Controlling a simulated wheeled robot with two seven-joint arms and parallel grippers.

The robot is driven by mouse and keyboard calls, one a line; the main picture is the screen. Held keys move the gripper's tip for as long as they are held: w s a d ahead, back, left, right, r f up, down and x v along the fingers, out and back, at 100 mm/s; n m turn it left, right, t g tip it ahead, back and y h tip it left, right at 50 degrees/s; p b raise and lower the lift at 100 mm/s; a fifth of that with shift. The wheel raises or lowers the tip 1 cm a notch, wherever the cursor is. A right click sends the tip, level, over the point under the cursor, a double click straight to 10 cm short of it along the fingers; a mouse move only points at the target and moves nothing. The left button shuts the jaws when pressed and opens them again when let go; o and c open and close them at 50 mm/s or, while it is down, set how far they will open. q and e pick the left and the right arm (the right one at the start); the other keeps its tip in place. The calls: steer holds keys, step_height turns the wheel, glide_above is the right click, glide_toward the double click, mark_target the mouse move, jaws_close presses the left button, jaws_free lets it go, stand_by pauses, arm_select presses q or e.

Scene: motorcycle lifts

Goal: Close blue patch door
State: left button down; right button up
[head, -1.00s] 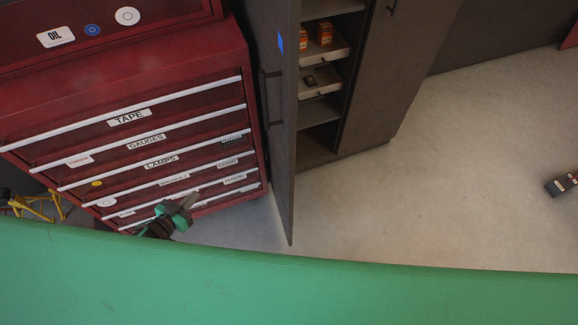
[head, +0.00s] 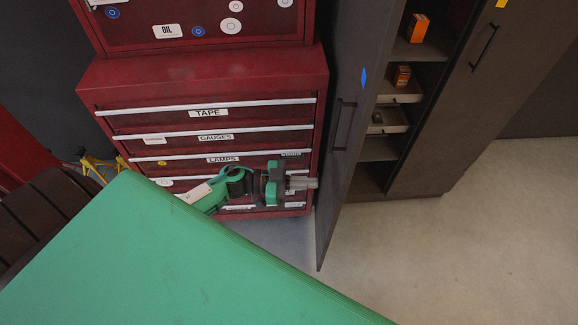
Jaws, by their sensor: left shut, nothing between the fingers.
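The cabinet door with the blue patch (head: 350,110) stands open in the head view, swung out toward me, with a dark handle (head: 343,124) on it. The small blue patch (head: 363,77) is near its upper part. My left gripper (head: 315,183) is shut and empty, in front of the red tool chest's lower drawers, its fingers pointing right toward the door. It appears just left of the door's lower part; I cannot tell whether it touches. My right gripper is not in view.
The red tool chest (head: 200,80) with labelled drawers stands left of the door. Open shelves hold orange boxes (head: 417,28). The neighbouring cabinet door (head: 475,90) with a yellow patch is closed. Bare floor (head: 470,260) lies to the right.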

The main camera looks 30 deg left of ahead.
mark_target(340, 183)
arm_select(q)
steer(key=p+x, duration=0.1)
steer(key=x, duration=0.3)
steer(key=shift+w+d, duration=0.1)
steer(key=shift+d, duration=0.05)
steer(key=shift+w+d, duration=0.3)
steer(key=shift+d, duration=0.25)
